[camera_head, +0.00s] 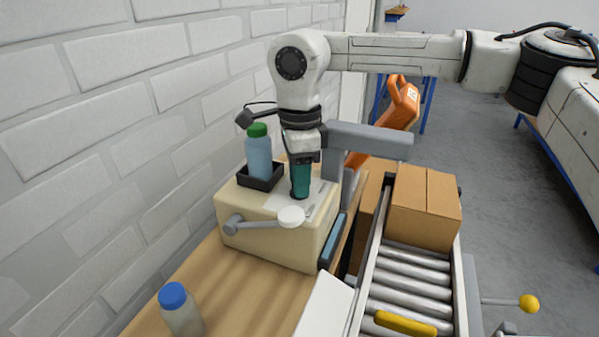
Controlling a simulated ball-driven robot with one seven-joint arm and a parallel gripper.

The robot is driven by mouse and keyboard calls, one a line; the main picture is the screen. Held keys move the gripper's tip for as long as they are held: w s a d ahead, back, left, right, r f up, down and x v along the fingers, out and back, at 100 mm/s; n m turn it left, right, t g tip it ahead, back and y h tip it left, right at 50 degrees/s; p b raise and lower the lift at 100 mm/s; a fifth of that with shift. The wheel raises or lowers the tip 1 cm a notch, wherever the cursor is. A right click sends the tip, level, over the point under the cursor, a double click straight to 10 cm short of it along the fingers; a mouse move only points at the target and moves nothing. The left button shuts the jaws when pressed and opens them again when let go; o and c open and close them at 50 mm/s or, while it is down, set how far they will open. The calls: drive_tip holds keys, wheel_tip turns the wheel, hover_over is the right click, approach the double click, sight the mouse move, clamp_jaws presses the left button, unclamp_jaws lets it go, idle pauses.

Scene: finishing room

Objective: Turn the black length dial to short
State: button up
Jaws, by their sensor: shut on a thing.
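The cream machine (268,245) stands on the wooden bench against the wall. My gripper (300,192) points straight down onto the pale panel (322,200) on the machine's top. Its green fingers are shut on the black dial (299,197), of which only a small dark edge shows under the fingertips. The fingers hide the dial's pointer and most of its face, so I cannot tell its setting.
A green-capped bottle (259,155) stands in a black tray (262,180) left of my gripper. A white knob (291,216) is close in front. A grey arm (368,140) is close right. A blue-capped bottle (181,311) stands on the bench (235,290). Cardboard boxes (424,207) sit on rollers (408,285).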

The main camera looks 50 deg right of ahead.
drive_tip(key=shift+w+r+n, duration=0.1)
drive_tip(key=shift+n, duration=1)
drive_tip(key=o, duration=1.1)
drive_tip(key=shift+c, duration=0.2)
wheel_tip(320, 180, up, 11)
drive_tip(key=shift+p, duration=0.4)
drive_tip(key=shift+f, duration=0.25)
